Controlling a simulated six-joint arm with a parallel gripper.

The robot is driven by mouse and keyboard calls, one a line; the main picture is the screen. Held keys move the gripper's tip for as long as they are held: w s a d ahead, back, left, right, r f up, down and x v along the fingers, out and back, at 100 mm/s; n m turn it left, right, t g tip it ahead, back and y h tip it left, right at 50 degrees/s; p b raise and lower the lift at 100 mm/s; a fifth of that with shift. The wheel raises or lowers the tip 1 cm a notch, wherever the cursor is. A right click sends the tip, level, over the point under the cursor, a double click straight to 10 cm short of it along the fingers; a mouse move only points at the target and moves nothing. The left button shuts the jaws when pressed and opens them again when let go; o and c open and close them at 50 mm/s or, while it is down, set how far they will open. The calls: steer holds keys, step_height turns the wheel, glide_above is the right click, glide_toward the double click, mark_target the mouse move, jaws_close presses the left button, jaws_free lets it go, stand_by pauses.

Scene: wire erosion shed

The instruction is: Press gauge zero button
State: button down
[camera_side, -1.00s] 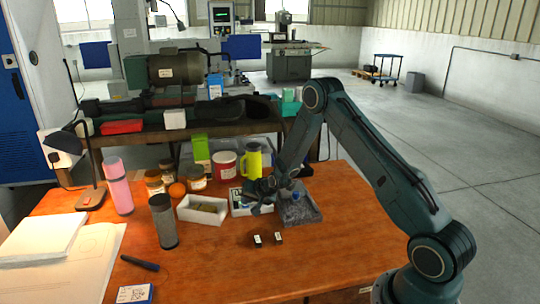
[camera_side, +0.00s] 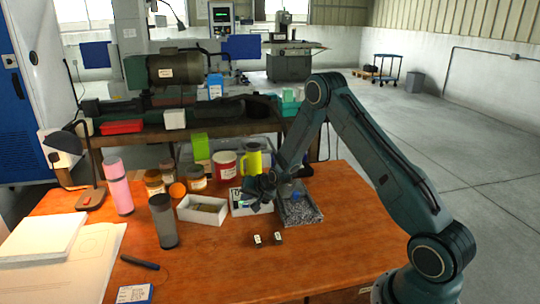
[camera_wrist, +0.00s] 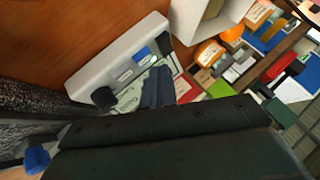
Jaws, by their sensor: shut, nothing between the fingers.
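The gauge is a pale, box-like unit (camera_side: 240,208) on the wooden table, partly hidden by my gripper in the side view. In the wrist view its light casing (camera_wrist: 118,57) lies slanted. Its face carries a blue button (camera_wrist: 142,54), a dark blue part beside it and a black knob (camera_wrist: 104,97). My gripper (camera_wrist: 158,88) is shut and empty, with its fingertips over the gauge face near the blue button. In the side view my gripper (camera_side: 257,192) is above the gauge. I cannot tell whether the fingertips touch it.
A grey tray of speckled material (camera_side: 302,213) stands right of the gauge, with a small blue item in it. A white open box (camera_side: 185,214) is to the left. Jars, a red tin (camera_side: 224,164) and a yellow mug (camera_side: 252,160) stand behind.

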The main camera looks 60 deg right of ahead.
steer(key=shift+r, duration=0.15)
step_height(320, 180, up, 5)
steer(key=shift+f, duration=0.1)
stand_by(0.7)
stand_by(0.6)
